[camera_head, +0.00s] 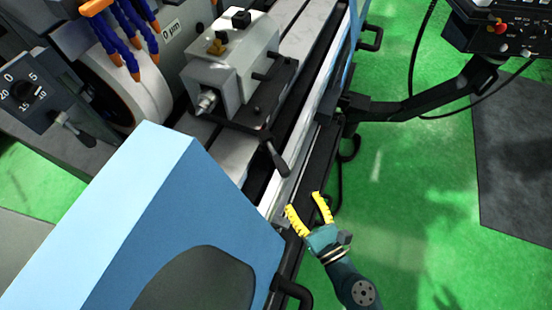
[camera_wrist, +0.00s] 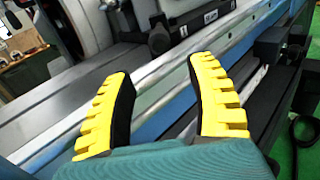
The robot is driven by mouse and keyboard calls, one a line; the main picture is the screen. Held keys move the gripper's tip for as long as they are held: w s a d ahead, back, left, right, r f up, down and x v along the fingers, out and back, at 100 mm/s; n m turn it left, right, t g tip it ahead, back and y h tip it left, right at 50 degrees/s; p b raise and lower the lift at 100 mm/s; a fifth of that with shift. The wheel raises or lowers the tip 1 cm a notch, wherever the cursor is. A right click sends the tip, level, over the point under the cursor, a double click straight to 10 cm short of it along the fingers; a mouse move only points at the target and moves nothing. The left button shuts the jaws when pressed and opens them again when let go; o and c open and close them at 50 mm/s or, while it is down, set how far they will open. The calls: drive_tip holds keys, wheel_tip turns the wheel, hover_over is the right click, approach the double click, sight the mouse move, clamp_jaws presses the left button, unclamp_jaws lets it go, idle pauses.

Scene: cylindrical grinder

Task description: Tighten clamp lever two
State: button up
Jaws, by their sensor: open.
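A black lever (camera_head: 275,157) angles down from the front of the grey tailstock's base in the head view. A shorter dark handle (camera_head: 262,77) sticks out from the tailstock's side.
The tailstock (camera_head: 223,75) sits on the machine table. A large blue cover (camera_head: 165,205) stands left of my gripper, with a black handle (camera_head: 292,292) near my arm. A control panel (camera_head: 505,28) hangs on a black arm (camera_head: 420,102) at the right. Green floor (camera_head: 410,180) is open at right.

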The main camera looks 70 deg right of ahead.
sight(279, 163)
drive_tip(key=p+x, duration=0.3)
drive_tip(key=x, duration=1)
drive_tip(key=shift+w+d, duration=0.2)
drive_tip(key=shift+f, duration=0.1)
drive_tip(key=shift+s, duration=0.1)
clamp_jaws()
